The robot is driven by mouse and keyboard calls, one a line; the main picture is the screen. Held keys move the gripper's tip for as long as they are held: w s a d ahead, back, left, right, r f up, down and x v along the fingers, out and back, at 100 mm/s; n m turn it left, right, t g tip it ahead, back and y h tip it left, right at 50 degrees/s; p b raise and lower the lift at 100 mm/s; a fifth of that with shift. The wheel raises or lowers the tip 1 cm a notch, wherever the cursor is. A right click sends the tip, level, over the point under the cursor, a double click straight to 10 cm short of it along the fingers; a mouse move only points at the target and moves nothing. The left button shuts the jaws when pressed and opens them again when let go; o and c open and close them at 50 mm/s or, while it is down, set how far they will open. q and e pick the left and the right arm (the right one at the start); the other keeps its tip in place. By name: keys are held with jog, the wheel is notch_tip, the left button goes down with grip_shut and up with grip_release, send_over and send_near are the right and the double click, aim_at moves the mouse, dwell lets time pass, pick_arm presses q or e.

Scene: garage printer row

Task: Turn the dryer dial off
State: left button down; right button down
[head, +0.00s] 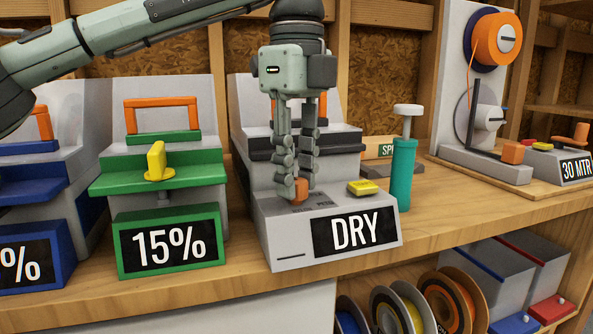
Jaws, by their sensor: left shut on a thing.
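The dryer (281,241) is a light grey box with a black DRY label (356,231) on its front, standing on the wooden bench. Its orange dial (299,196) sits on the sloped top, left of the label. My left gripper (293,188) points straight down from above and is shut on the orange dial, with a finger on each side. The fingers hide much of the dial and part of the printed marks around it, so its setting cannot be read. A yellow button (363,187) lies to the right on the same top. My right gripper is not in the picture.
A green unit labelled 15% (170,245) with a yellow knob (156,161) stands close on the left. A teal cylinder with a white top (403,172) stands just right of the dryer. A spool stand (484,165) is farther right. Spools (398,308) sit below the bench.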

aim_at(298, 180)
pick_arm(q)
jog(key=c, duration=1.2)
grip_release()
notch_tip(298, 180, up, 12)
jog(key=shift+d, duration=0.1)
